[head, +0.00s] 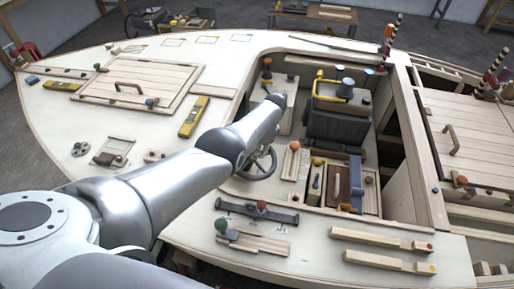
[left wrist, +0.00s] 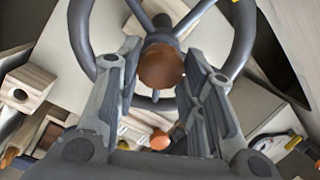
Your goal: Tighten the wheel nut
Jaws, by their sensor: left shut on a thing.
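The steering wheel (left wrist: 84,38) is a dark grey ring with spokes, and it fills the top of the left wrist view. The wheel nut (left wrist: 162,68) is a round copper-brown piece at the wheel's hub. My left gripper (left wrist: 163,62) has one finger on each side of the nut and is shut on it. In the head view the wheel (head: 262,164) stands in the cockpit, partly behind my left arm; the nut and the gripper's fingertips cannot be made out there. My right gripper does not show.
A black bar (head: 257,211) and wooden battens (head: 380,260) lie on the near deck. Yellow tools (head: 194,116) lie on the left deck, beside a hatch (head: 135,82).

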